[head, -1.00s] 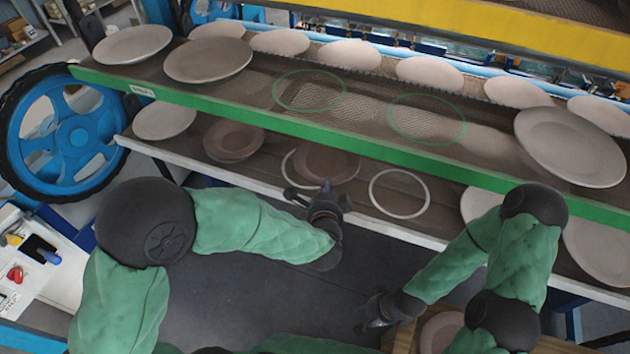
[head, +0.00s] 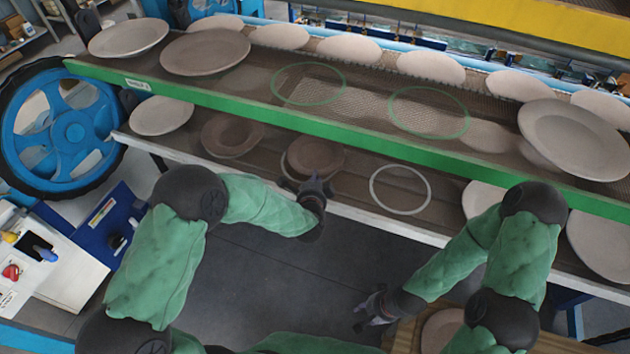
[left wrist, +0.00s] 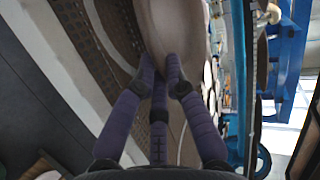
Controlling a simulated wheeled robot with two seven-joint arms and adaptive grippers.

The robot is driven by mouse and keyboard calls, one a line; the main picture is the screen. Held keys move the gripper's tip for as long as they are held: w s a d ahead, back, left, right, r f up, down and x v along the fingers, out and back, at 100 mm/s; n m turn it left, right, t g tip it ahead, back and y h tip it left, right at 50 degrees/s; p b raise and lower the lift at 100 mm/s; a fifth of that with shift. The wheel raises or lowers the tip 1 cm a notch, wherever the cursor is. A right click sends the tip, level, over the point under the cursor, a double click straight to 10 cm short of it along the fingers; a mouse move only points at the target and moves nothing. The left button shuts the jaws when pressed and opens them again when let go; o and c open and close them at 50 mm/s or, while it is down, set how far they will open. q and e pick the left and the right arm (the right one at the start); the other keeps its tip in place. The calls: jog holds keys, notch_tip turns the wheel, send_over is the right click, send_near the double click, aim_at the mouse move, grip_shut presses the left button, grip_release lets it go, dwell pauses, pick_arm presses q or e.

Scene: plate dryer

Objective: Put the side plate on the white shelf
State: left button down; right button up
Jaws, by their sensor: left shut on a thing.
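The white shelf (head: 352,219) is the lower, white-edged level of the rack. My left gripper (head: 303,186) is at its front edge, shut on the rim of a brown side plate (head: 316,155). The plate is over the left white ring marking, covering most of it; I cannot tell whether it rests on the shelf or is slightly above it. In the left wrist view the fingers (left wrist: 160,75) meet the rim of the plate (left wrist: 178,25), which looks steeply angled there. My right gripper (head: 366,308) looks open and empty, low by a wooden box.
A second white ring (head: 400,190) on the lower shelf is empty. Another brown plate (head: 232,135) lies to the left. The green-edged shelf (head: 390,152) overhangs above, holding several plates. The wooden box (head: 404,338) at bottom right holds a plate (head: 440,328).

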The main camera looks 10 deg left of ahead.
pick_arm(q)
jog(key=shift+w+f, duration=0.15)
jog(key=shift+f, duration=0.2)
jog(key=shift+f, duration=0.1)
jog(key=c, duration=1.3)
grip_release()
jog(key=shift+f, duration=0.15)
